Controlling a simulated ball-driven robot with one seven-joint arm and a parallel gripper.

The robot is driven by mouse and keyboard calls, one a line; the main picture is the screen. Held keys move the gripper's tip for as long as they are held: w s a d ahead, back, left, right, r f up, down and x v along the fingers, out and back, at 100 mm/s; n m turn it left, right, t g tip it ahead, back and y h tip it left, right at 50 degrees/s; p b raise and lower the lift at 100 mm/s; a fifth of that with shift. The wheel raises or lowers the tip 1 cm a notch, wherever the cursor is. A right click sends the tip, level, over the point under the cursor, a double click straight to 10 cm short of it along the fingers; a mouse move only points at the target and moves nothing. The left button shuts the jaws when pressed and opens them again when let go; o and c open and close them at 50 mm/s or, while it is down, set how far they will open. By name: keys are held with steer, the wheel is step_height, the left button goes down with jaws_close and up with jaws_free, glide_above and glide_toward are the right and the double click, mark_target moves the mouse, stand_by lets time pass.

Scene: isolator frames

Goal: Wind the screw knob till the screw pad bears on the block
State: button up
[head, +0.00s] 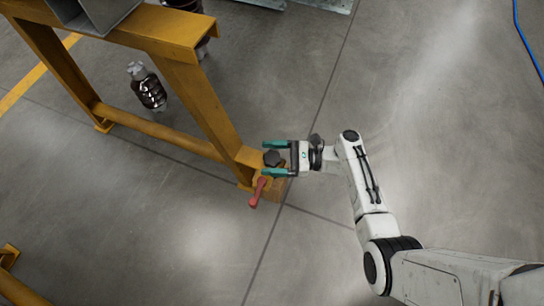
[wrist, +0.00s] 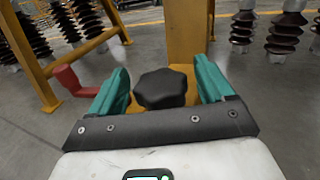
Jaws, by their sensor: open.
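The screw knob (head: 272,157) is dark and lobed, at the foot of a yellow frame leg. In the wrist view the knob (wrist: 161,88) sits between the two green fingers of my gripper (wrist: 163,84), with a gap on each side. My gripper (head: 275,157) is open around the knob, reaching in from the right in the head view. A tan block (head: 277,190) shows partly below the gripper at the leg's foot. A red handle (head: 258,191) sticks out beside it, also seen in the wrist view (wrist: 70,80). The screw pad is hidden.
The yellow frame (head: 200,95) stands at upper left, its post (wrist: 187,35) close ahead of the gripper. A dark ribbed insulator (head: 150,92) is behind it. Several more ribbed insulators (wrist: 285,38) stand in the wrist background. The grey floor is clear around.

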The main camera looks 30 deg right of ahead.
steer(key=c, duration=1)
steer(key=shift+o, duration=0.2)
steer(key=shift+r+t+p, duration=0.1)
steer(key=shift+t+p, duration=0.2)
steer(key=shift+p, duration=0.15)
steer(key=m+t+h+p, duration=0.2)
steer(key=shift+s+r+p, duration=0.1)
steer(key=shift+r+p, duration=0.05)
steer(key=shift+p, duration=0.15)
steer(key=m+t+h+p, duration=0.2)
steer(key=h, duration=0.1)
steer(key=shift+m, duration=0.3)
steer(key=m+t+h, duration=0.1)
steer(key=h, duration=0.1)
steer(key=m+t+h, duration=0.1)
steer(key=m+h, duration=0.1)
steer(key=h, duration=0.1)
steer(key=shift+f+t, duration=0.4)
steer(key=m+h+b, duration=0.1)
steer(key=m+h, duration=0.1)
steer(key=shift+h+b, duration=0.3)
steer(key=shift+h, duration=0.1)
steer(key=shift+m+t+h+b, duration=0.3)
steer(key=shift+m+h+b, duration=0.25)
steer(key=shift+h, duration=0.25)
